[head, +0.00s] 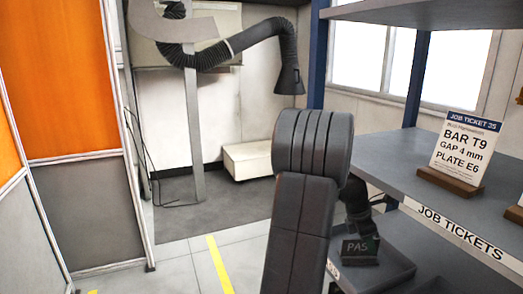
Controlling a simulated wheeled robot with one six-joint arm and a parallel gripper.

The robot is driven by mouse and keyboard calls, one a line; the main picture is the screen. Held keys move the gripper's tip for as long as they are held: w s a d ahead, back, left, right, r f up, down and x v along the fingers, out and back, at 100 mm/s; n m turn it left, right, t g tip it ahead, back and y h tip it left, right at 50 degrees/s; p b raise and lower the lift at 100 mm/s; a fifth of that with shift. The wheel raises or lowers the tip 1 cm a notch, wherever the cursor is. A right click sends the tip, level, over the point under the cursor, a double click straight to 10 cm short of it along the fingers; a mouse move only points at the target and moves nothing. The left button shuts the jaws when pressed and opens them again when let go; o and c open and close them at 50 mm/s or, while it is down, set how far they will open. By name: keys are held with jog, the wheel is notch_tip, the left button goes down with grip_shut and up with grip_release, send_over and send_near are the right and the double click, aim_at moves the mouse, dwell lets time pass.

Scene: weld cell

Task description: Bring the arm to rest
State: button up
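My arm (303,210) rises in the middle of the head view, with its thick dark elbow joint at the top. Beyond the elbow the arm goes down behind its own links on the right. Its dark far end (357,208) shows only in part, low beside the shelf unit. It is just above a dark block marked "PAS" (360,249); the rest of the lettering cannot be read. My fingers cannot be made out, and I cannot tell whether they touch the block.
A shelf unit (395,165) stands close on the right, with a job ticket (466,148) on it and a dark tray (395,270) below. An orange partition (62,85) is at left. A fume hose (240,42) hangs behind. Floor (180,270) at lower left is clear.

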jog(key=shift+s+r, duration=0.1)
jog(key=shift+r, duration=0.15)
